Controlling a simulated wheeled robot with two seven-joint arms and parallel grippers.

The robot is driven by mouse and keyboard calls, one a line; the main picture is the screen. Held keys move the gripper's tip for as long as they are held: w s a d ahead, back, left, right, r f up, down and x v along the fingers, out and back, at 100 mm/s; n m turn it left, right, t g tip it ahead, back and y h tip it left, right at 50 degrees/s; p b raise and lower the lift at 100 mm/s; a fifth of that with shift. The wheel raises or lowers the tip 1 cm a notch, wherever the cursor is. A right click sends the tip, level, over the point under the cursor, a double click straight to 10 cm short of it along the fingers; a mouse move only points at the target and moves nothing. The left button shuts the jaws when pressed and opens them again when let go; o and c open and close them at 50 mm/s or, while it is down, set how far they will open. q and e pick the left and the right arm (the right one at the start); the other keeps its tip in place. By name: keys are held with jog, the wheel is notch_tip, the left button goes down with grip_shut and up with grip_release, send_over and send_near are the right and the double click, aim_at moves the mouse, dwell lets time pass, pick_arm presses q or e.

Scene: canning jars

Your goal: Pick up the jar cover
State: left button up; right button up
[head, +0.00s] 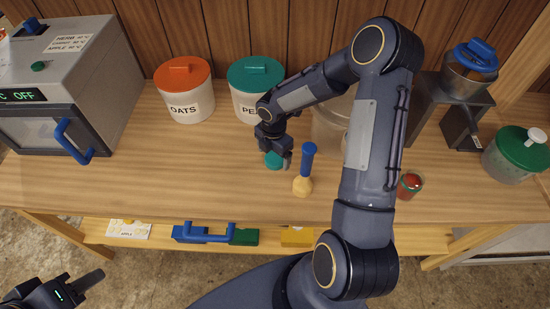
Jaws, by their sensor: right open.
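A small teal round piece (273,161), seemingly the jar cover, lies on the wooden table and is partly hidden by my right gripper (277,158). That gripper is open, pointing down at the teal piece with its fingers close to it; I cannot tell whether they touch. A small glass jar with red contents (410,185) stands open to the right, beyond my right arm. My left gripper (88,282) is at the bottom left corner, away from the table and partly cut off; its opening is unclear.
A blue-handled tool with a pale round end (303,186) stands just right of my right gripper. Canisters with orange (185,98) and teal lids (255,72) are behind. A grey oven (85,85) is at left, a grinder-like device (465,95) and green-lidded pot (515,158) at right.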

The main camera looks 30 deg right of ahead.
jog(key=shift+f, duration=0.6)
jog(key=c, duration=1.1)
